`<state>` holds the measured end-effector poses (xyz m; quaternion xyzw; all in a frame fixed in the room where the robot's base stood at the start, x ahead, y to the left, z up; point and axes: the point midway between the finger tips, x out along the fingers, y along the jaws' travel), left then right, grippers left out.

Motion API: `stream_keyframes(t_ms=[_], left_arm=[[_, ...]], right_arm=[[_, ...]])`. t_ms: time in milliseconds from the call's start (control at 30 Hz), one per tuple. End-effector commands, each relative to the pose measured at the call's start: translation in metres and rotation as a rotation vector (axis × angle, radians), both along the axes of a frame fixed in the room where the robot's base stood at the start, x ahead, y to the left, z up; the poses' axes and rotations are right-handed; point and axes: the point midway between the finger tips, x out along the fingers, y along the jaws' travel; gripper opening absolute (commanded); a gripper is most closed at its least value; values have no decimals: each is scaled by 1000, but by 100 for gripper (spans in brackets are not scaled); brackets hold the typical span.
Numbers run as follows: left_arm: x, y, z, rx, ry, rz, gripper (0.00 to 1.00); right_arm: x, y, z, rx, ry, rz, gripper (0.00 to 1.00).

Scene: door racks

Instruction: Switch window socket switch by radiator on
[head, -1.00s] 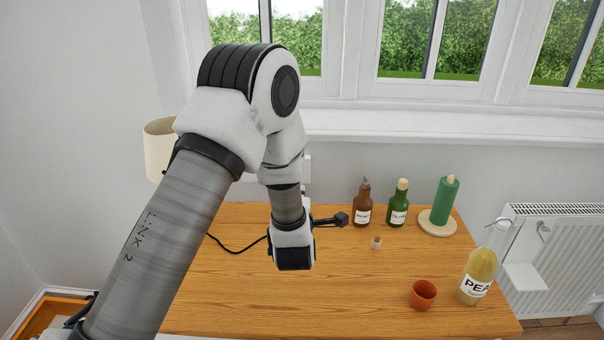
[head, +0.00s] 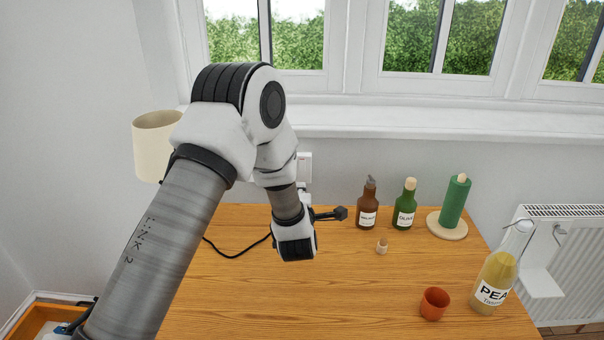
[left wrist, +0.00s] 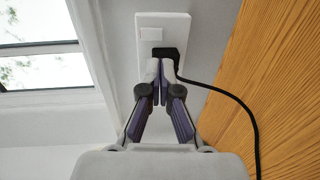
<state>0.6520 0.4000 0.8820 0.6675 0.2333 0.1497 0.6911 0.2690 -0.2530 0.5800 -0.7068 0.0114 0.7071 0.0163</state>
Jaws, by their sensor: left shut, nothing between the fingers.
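The white wall socket (head: 305,168) shows in the head view, partly hidden behind my left arm, above the back of the wooden table. In the left wrist view, its white plate (left wrist: 179,29) carries a small pale switch (left wrist: 151,34) and a black plug (left wrist: 167,54) seated beside it. I cannot tell the switch's position. My left gripper (left wrist: 160,68) is shut and empty, its fingertips in front of the lower part of the plate, near the plug and below the switch in the picture. Whether they touch is unclear. My right gripper is not in view.
A black cable (left wrist: 240,103) runs from the plug over the wooden table (head: 350,285). Brown (head: 368,205) and green bottles (head: 404,205), a green roll (head: 454,203), an orange cup (head: 434,303) and a yellow bottle (head: 495,275) stand right. A radiator (head: 575,260) is far right.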

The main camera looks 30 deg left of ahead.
Motion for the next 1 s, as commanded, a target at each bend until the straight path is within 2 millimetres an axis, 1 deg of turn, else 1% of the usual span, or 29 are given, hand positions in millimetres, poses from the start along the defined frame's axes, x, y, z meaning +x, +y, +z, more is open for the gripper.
stream_keyframes(t_ms=[33, 200, 300, 433, 567, 867, 967, 1000], left_arm=[[9, 7, 0, -1, -3, 3, 0], [41, 26, -5, 0, -2, 2, 0], [58, 37, -7, 0, -1, 2, 0], [74, 46, -10, 1, -1, 1, 0], [80, 50, -11, 1, 0, 1, 0], [81, 50, -12, 1, -1, 0, 0], [82, 50, -16, 7, -11, 0, 0], [83, 51, -18, 13, -20, 0, 0]], right_arm=[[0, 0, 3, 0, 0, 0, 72], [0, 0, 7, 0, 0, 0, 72], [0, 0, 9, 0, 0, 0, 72], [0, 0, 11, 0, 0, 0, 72], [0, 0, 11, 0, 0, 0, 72], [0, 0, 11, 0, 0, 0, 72], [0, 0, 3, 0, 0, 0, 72], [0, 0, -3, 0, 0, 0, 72]])
